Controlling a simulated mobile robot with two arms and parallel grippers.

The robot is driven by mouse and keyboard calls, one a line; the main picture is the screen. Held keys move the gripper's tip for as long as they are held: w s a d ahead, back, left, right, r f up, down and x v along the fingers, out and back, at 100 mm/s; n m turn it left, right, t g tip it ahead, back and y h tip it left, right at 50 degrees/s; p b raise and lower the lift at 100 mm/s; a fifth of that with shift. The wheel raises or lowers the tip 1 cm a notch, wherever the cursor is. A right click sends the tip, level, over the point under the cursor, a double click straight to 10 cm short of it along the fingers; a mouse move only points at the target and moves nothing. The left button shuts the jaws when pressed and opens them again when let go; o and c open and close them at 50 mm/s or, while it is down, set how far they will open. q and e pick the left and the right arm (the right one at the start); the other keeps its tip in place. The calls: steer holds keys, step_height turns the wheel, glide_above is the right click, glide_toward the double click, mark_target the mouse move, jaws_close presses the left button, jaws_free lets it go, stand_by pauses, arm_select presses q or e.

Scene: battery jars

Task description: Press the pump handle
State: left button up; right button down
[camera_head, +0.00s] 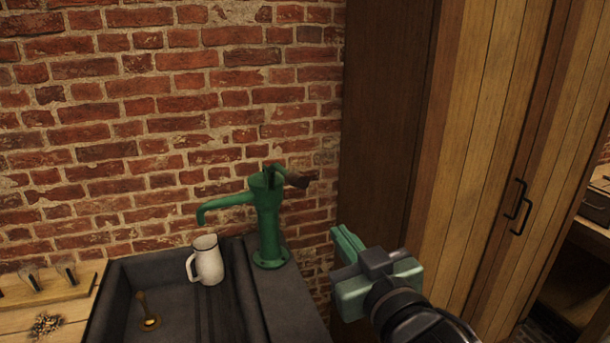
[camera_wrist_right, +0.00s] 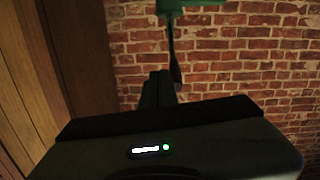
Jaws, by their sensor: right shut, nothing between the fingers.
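The green hand pump (camera_head: 267,220) stands upright on the dark ledge beside the sink, its spout pointing left. In the right wrist view part of the green pump (camera_wrist_right: 190,4) shows at the top edge, with the dark handle (camera_wrist_right: 175,70) near the fingers. My right gripper (camera_head: 346,243) is shut and empty, to the right of the pump and lower than the handle in the head view. Its fingers also show in the wrist view (camera_wrist_right: 158,88). My left gripper is out of view.
A white mug (camera_head: 206,260) stands at the dark sink (camera_head: 175,259), left of the pump. A brick wall (camera_head: 150,130) is behind. A tall wooden cabinet (camera_head: 480,140) with dark handles rises at the right. A wooden board (camera_head: 60,290) lies at the left.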

steer(key=s+a+r+n+t+y, duration=0.1)
steer(key=a+r+t+y, duration=0.1)
steer(key=r, duration=0.7)
steer(key=shift+s+a+n+y, duration=0.2)
steer(key=shift+a+n+y, duration=0.15)
steer(key=shift+a, duration=0.25)
steer(key=shift+w+r, duration=0.1)
steer(key=shift+r, duration=0.05)
step_height(320, 180, up, 2)
steer(key=p, duration=0.4)
glide_above(305, 178)
steer(key=s+a, duration=0.1)
steer(key=f, duration=0.2)
steer(key=s+d+f, duration=0.1)
steer(key=f, duration=0.1)
steer(key=shift+p, duration=0.4)
steer(key=shift+f, duration=0.1)
steer(key=shift+w, duration=0.1)
